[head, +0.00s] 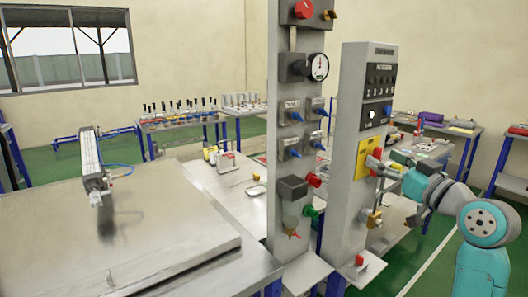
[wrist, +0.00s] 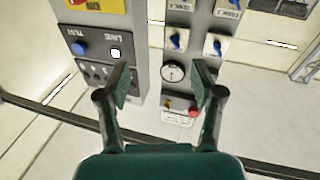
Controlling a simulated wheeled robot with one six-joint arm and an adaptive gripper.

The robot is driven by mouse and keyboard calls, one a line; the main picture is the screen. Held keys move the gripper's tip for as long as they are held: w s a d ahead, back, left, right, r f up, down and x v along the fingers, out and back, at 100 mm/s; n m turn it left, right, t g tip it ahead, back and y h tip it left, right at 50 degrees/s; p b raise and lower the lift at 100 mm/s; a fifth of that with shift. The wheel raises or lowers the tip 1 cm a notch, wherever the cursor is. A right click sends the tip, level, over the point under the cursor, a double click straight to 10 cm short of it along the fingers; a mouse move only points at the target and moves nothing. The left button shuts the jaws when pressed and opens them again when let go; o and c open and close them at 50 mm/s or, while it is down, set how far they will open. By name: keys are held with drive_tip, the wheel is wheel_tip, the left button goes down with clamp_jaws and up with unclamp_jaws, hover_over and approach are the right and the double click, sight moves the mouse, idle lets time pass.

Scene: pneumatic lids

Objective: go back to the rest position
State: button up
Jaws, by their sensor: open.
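My gripper (head: 400,167) is at the right in the head view, in front of the grey control post (head: 350,205) with the yellow plate (head: 367,157). In the wrist view my gripper (wrist: 161,82) has its two fingers spread wide, with nothing between them. The post shows upside down there, with a blue knob (wrist: 78,48) and a white button. A grey lever-like part and a red piece on the yellow plate are close to the fingers in the head view. I cannot tell whether they touch. My gripper partly hides what lies behind it.
A second grey post (head: 284,150) with a gauge (head: 318,67) and blue valves stands left of the control post. A metal worktable (head: 150,240) with a pneumatic cylinder (head: 93,165) fills the left. Side tables hold tools. Green floor (head: 440,255) is open near my arm.

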drive_tip(key=s+a+f+m+h, duration=0.1)
drive_tip(key=s+f+m+h, duration=0.1)
drive_tip(key=f, duration=0.9)
drive_tip(key=s+a+f+m+h, duration=0.1)
drive_tip(key=s+f+m+h, duration=0.15)
drive_tip(key=f, duration=0.75)
drive_tip(key=s+a+f+m+g+h, duration=0.1)
drive_tip(key=s+a+f+m+h, duration=0.15)
drive_tip(key=s+f, duration=1.3)
drive_tip(key=s+a+f, duration=0.1)
drive_tip(key=s+f, duration=0.2)
drive_tip(key=s, duration=0.3)
drive_tip(key=s+a+f+g+h, duration=0.1)
drive_tip(key=s+f, duration=0.1)
drive_tip(key=s, duration=0.3)
drive_tip(key=s+a+f, duration=0.1)
drive_tip(key=s+f, duration=0.2)
drive_tip(key=s, duration=0.3)
drive_tip(key=s+a+r+n, duration=0.1)
drive_tip(key=s+r, duration=0.1)
drive_tip(key=s, duration=0.7)
drive_tip(key=s+a+r+g, duration=0.1)
drive_tip(key=s+r, duration=0.1)
drive_tip(key=s, duration=0.7)
drive_tip(key=shift+s+n+y, duration=0.15)
drive_tip(key=shift+n+y, duration=0.25)
